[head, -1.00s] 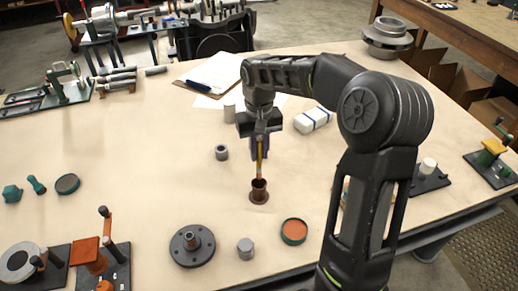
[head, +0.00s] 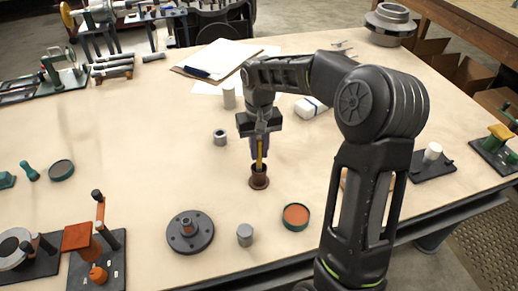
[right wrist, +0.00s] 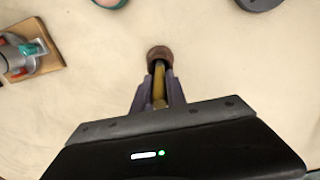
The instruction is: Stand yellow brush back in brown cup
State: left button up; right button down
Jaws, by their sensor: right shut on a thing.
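The brown cup (head: 259,181) stands upright on the table near the middle of the head view. The yellow brush (head: 259,152) is upright, with its lower end inside the cup's mouth; that end is hidden by the cup wall. My right gripper (head: 259,148) points down above the cup and is shut on the brush's upper part. In the right wrist view the brush (right wrist: 159,80) lies between the fingers, and the cup (right wrist: 159,53) is just past the fingertips. My left gripper is in neither view.
A dark flanged disc (head: 190,232), a grey cylinder (head: 245,235) and an orange-topped round tin (head: 295,216) stand in front of the cup. A small grey ring (head: 220,137) lies behind it to the left. The table left of the cup is largely clear.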

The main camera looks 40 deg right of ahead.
aim_at(259, 140)
jog(key=c, duration=1.3)
grip_release()
jog(key=shift+o, duration=0.2)
jog(key=shift+r, duration=0.1)
notch_tip(259, 140, up, 8)
jog(key=shift+f+b, duration=0.15)
jog(key=shift+b, duration=0.2)
jog(key=shift+s+f, duration=0.1)
